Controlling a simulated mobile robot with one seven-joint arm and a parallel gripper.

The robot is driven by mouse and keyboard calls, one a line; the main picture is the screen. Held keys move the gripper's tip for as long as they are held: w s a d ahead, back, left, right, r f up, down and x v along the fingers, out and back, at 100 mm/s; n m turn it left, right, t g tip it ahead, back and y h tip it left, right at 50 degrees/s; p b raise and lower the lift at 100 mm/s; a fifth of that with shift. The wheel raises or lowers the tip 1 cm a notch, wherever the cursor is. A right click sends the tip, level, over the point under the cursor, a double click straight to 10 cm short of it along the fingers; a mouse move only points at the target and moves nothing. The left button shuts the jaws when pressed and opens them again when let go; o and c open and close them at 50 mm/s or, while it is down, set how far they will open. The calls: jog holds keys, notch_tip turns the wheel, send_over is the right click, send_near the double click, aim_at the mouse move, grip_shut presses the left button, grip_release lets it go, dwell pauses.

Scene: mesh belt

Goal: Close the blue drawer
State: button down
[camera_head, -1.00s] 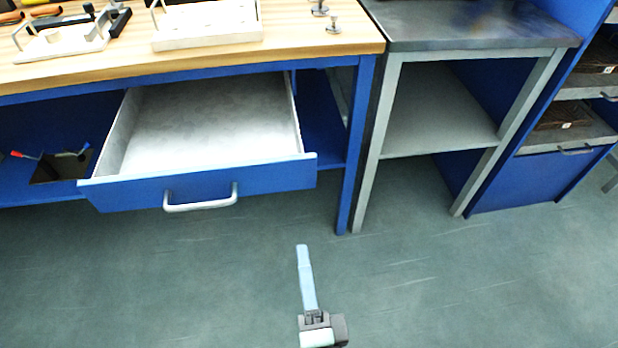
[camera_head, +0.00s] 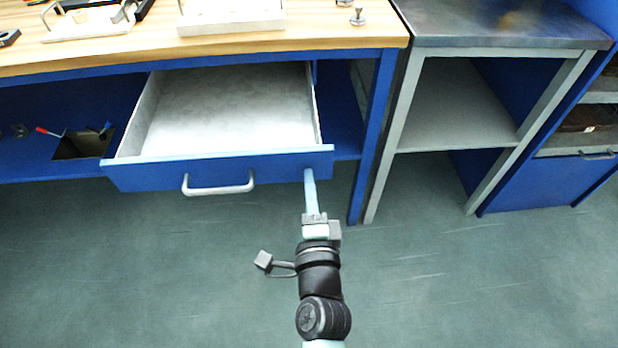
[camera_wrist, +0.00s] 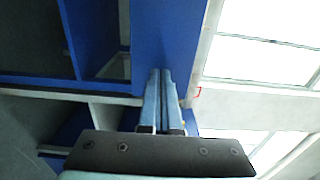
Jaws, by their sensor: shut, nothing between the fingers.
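The blue drawer (camera_head: 130,177) hangs open under the wooden workbench, its grey inside empty. Its silver bar handle (camera_head: 218,190) is on the middle of the front. My gripper (camera_head: 309,172) is shut and empty. Its fingertips are at the right end of the drawer front, right of the handle; I cannot tell whether they touch it. In the wrist view the shut fingers (camera_wrist: 160,75) point at a blue panel (camera_wrist: 165,35), which looks like the drawer front.
The workbench top (camera_head: 330,38) carries white trays and small metal parts. A blue bench leg (camera_head: 372,150) stands right of the drawer. A grey metal table (camera_head: 405,110) and a blue cabinet (camera_head: 530,182) stand further right. The floor in front is clear.

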jog(key=shift+w, duration=0.4)
jog(key=shift+w, duration=0.1)
